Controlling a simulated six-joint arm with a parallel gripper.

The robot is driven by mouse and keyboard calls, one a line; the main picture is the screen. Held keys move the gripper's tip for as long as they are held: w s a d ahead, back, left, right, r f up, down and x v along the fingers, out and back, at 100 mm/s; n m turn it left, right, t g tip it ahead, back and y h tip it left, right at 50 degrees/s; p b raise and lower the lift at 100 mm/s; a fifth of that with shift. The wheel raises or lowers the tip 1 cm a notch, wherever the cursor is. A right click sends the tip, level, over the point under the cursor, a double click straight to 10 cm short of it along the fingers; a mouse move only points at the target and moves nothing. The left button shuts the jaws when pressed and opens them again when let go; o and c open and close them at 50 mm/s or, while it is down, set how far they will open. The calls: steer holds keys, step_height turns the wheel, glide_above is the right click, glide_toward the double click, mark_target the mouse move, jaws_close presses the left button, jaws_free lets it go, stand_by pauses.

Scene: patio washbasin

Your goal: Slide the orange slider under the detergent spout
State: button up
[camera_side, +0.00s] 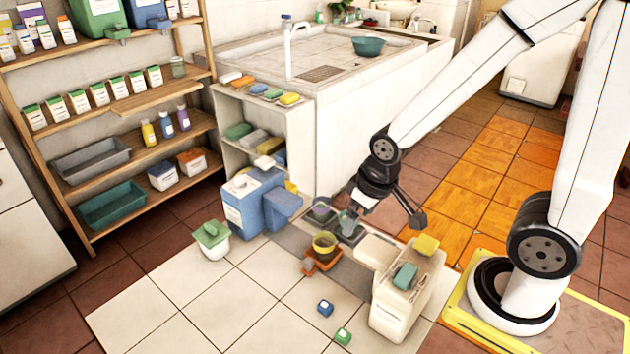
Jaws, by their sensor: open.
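The orange slider (311,268) lies on the grey floor strip, left of the cream block, with a yellow cup (324,246) standing on it. The blue detergent dispenser (250,205) stands behind and to the left, and its boxy spout (284,207) juts out to the right. The slider is in front of the spout and to its right, not beneath it. My gripper (384,212) is open, behind the slider and to its right, apart from it. One dark fingertip shows clearly; the other is partly lost among small items.
A grey cup (321,210) and a teal item (347,222) sit behind the slider. A green-lidded pot (212,240) and two small cubes are on the floor.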

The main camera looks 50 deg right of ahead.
stand_by(0.3)
steer(key=c, duration=0.6)
steer(key=shift+w, duration=0.2)
steer(key=shift+c, duration=0.6)
steer(key=g, duration=0.3)
glide_above(308, 260)
step_height(308, 260, down, 10)
steer(key=shift+r, duration=0.1)
steer(key=shift+f, duration=0.25)
steer(key=shift+f, duration=3.7)
